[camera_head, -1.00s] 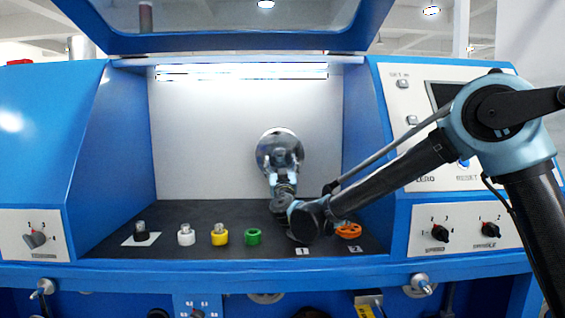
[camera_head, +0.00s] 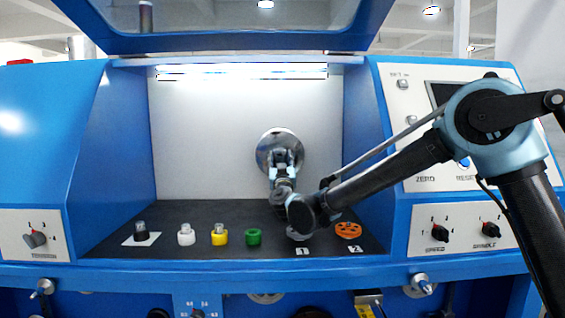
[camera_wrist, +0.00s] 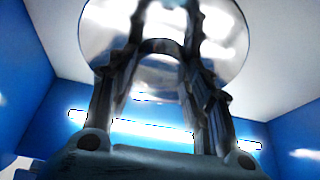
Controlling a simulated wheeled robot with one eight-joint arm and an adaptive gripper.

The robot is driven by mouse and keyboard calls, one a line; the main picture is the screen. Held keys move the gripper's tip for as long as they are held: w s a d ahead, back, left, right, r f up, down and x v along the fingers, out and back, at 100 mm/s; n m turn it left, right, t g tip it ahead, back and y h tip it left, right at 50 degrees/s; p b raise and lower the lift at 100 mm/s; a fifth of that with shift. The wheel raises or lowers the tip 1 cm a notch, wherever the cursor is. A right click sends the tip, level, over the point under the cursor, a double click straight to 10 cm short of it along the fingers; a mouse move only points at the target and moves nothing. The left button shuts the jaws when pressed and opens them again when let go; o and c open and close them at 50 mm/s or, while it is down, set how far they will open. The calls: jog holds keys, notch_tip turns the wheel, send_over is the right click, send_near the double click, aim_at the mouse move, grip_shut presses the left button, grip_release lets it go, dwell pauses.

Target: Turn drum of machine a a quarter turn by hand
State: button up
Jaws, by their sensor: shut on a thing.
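The drum (camera_head: 264,143) is a shiny round metal disc on the pale back wall of the blue machine's bay. My gripper (camera_head: 283,156) is in front of the drum and covers its middle and lower part. In the wrist view the drum (camera_wrist: 102,32) fills the upper middle, with my gripper's two fingers (camera_wrist: 165,22) reaching up over its face. The fingers are shut on a part at the drum's middle, but that part is mostly hidden behind them.
On the dark bay floor stand a black-capped piece (camera_head: 141,233), a white one (camera_head: 186,236), a yellow one (camera_head: 219,236) and a green one (camera_head: 253,237). An orange wheel (camera_head: 348,231) lies at the right, under my arm. The blue hood (camera_head: 230,42) hangs above.

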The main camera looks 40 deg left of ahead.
jog(key=shift+a+m+t+h, duration=0.1)
jog(key=shift+m+t+h, duration=0.4)
jog(key=shift+m, duration=0.7)
jog(key=shift+m+t+h, duration=0.4)
jog(key=shift+m+h, duration=0.1)
jog(key=shift+m, duration=0.7)
jog(key=o, duration=1.5)
jog(key=shift+s, duration=0.1)
jog(key=v, duration=1.2)
